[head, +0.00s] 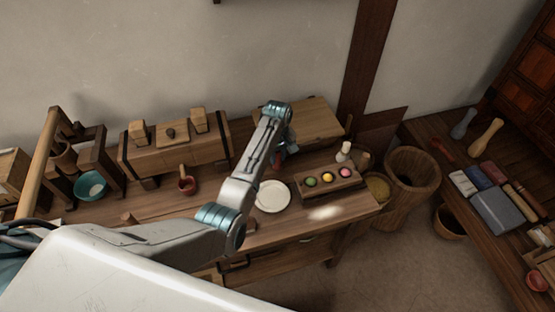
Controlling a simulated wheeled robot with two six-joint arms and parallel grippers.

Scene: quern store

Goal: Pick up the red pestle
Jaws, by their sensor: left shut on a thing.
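My left arm reaches over the wooden bench, and its gripper (284,150) is at the far side, behind the white plate. The gripper is shut on a small red thing (277,159), which looks like the red pestle. Most of it is hidden by my arm, so I cannot tell its tilt or whether it touches the bench. My right gripper is not in view.
A white plate (272,196) and a wooden tray (340,186) with coloured cups are close by. A wooden box (308,120) is behind. A side table (480,165) stands right.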

